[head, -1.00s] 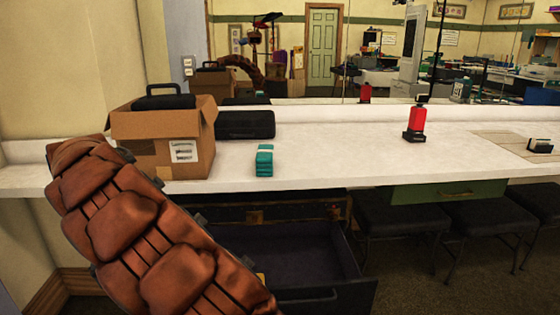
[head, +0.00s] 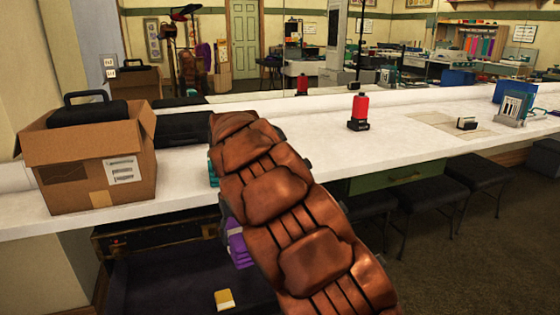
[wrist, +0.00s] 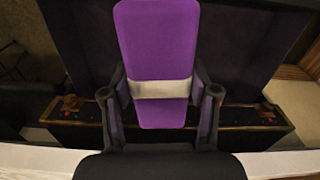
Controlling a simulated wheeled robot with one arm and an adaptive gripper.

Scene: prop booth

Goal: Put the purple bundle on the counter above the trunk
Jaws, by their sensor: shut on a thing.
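The purple bundle (head: 238,243) shows beside my arm in the head view, in front of the counter's front edge and over the open trunk. In the wrist view the purple bundle (wrist: 158,45), with a pale band, is between the fingers of my gripper (wrist: 160,88), which is shut on it. My arm hides most of the gripper in the head view. The white counter (head: 290,165) runs above the trunk (head: 150,285). The trunk's dark interior and brass-edged rim also show in the wrist view (wrist: 250,115).
A teal bundle (head: 213,172) lies on the counter, partly behind my arm. A cardboard box (head: 85,165) holding a black case (head: 88,115) stands at left. A yellow bundle (head: 224,299) lies in the trunk. A red-topped item (head: 359,110) stands right, with clear counter around it.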

